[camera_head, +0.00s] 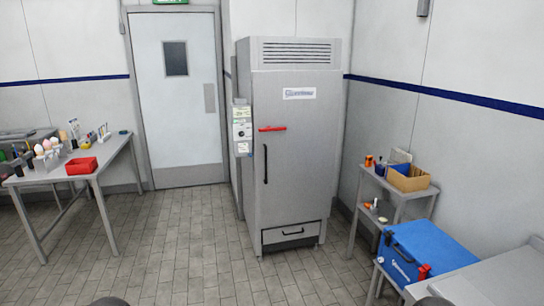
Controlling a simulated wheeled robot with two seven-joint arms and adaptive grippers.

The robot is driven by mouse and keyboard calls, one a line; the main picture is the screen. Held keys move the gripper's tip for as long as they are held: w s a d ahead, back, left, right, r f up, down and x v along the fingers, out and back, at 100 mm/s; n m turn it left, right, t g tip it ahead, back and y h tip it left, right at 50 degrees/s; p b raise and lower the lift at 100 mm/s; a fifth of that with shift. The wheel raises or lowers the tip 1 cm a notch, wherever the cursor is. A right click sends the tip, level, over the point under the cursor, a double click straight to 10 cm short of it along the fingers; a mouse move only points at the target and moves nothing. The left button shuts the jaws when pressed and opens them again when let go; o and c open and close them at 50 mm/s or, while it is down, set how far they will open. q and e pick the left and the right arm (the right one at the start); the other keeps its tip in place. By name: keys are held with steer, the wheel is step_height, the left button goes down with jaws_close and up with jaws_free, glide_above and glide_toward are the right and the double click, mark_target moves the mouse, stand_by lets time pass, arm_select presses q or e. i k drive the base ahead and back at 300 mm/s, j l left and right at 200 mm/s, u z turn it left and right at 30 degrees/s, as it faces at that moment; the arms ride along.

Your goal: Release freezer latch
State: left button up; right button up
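The tall grey freezer (297,100) stands upright against the back wall, right of the white door. Its front door is shut. The red latch (272,128) lies level across the upper left of the freezer front, with its left end near the door's edge. A dark vertical handle (265,164) is below the latch. Neither gripper is seen. Two dark rounded shapes at the bottom edge may be parts of my arms, too cut off to tell.
A table (60,178) with a red tray (81,166) stands at left. At right are a shelf (398,190) with a cardboard box (407,180), a blue cooler box (425,245) and a grey worktop (500,278). The tiled floor (190,245) before the freezer is clear.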

mark_target(269, 128)
steer(key=i, duration=1.8)
steer(key=i+z, duration=0.1)
steer(key=i, duration=1.7)
